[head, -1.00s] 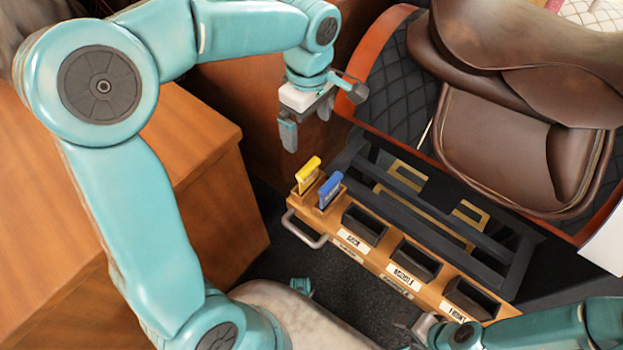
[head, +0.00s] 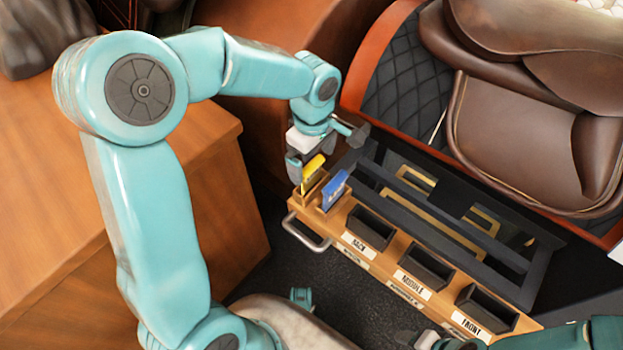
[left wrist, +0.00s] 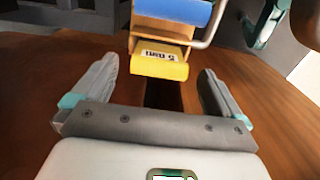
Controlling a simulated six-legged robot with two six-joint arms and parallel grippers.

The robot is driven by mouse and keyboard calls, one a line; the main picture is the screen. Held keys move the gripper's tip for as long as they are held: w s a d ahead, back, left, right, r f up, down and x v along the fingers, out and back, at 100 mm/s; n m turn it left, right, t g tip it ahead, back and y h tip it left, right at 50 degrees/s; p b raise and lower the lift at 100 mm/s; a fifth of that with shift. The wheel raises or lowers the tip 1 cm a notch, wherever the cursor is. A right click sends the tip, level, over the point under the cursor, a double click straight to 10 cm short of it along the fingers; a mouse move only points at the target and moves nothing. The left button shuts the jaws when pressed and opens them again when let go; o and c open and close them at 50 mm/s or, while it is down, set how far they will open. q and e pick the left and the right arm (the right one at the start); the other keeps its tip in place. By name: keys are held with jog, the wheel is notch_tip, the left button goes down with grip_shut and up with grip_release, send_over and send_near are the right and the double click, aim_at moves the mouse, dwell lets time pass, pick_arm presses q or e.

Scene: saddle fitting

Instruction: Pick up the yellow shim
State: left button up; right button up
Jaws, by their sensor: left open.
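The yellow shim (head: 313,168) stands upright in a slot at the left end of the wooden rack (head: 386,257), beside the blue shim (head: 334,187). My left gripper (head: 303,172) is at the yellow shim, with its fingers partly hidden behind it. In the left wrist view the yellow shim (left wrist: 160,61) carries a printed label and lies ahead of the gap between the open fingers (left wrist: 160,88). The fingers do not touch it there. The blue shim (left wrist: 172,12) is just beyond. A teal part of my right arm shows at the bottom right of the head view; its jaws are unclear.
The rack has several dark bins with labels and a metal handle (head: 306,234) at its left end. A brown saddle (head: 520,130) stands behind it at the right. A wooden cabinet (head: 215,190) is close on the left.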

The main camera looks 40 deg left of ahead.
aim_at(311, 164)
pick_arm(q)
notch_tip(311, 164, down, 5)
jog(key=shift+a+r+b, duration=0.1)
jog(key=shift+b, duration=0.75)
jog(key=shift+r, duration=0.1)
jog(key=shift+c, duration=0.3)
jog(key=c, duration=1)
